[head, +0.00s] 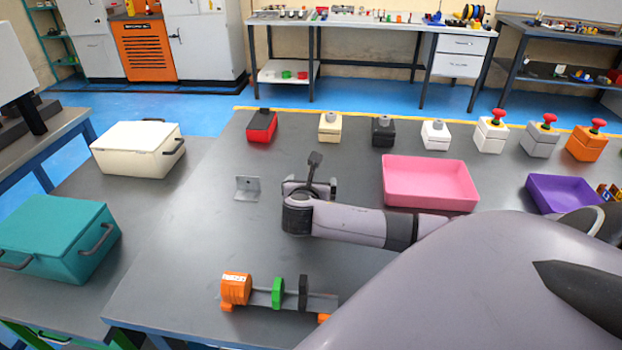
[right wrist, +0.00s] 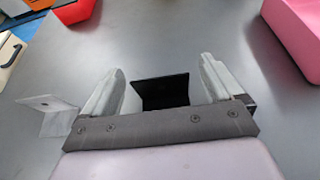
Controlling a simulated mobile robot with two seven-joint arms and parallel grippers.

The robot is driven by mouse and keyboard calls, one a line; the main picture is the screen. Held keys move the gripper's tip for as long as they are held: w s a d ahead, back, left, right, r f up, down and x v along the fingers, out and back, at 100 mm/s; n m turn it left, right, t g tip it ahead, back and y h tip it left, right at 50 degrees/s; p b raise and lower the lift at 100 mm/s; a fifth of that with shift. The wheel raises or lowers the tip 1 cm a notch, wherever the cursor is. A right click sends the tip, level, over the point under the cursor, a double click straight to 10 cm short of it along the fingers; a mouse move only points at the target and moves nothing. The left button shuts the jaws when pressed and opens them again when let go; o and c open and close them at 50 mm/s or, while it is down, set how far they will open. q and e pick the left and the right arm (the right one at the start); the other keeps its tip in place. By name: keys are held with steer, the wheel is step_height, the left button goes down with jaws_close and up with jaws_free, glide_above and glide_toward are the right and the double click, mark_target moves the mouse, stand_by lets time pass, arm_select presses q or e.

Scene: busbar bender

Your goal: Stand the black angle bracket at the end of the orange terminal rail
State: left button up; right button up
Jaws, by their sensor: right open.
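The black angle bracket (right wrist: 165,92) stands on the table between the fingers of my right gripper (right wrist: 162,68) in the right wrist view. The fingers are open, one on each side, with gaps to the bracket. The orange terminal rail (head: 325,302) lies at the front of the table. It carries an orange block (head: 235,289) at its left end, then a green piece (head: 277,292) and a dark grey piece (head: 303,292). My left gripper is not in view.
A grey angle bracket (head: 247,188) stands left of my right gripper; it also shows in the wrist view (right wrist: 50,115). A pink tray (head: 430,202) and a purple tray (head: 560,194) are to the right. Button boxes line the back edge.

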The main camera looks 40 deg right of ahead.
steer(key=shift+w+d, duration=0.1)
steer(key=shift+d, duration=0.05)
steer(key=c, duration=1.2)
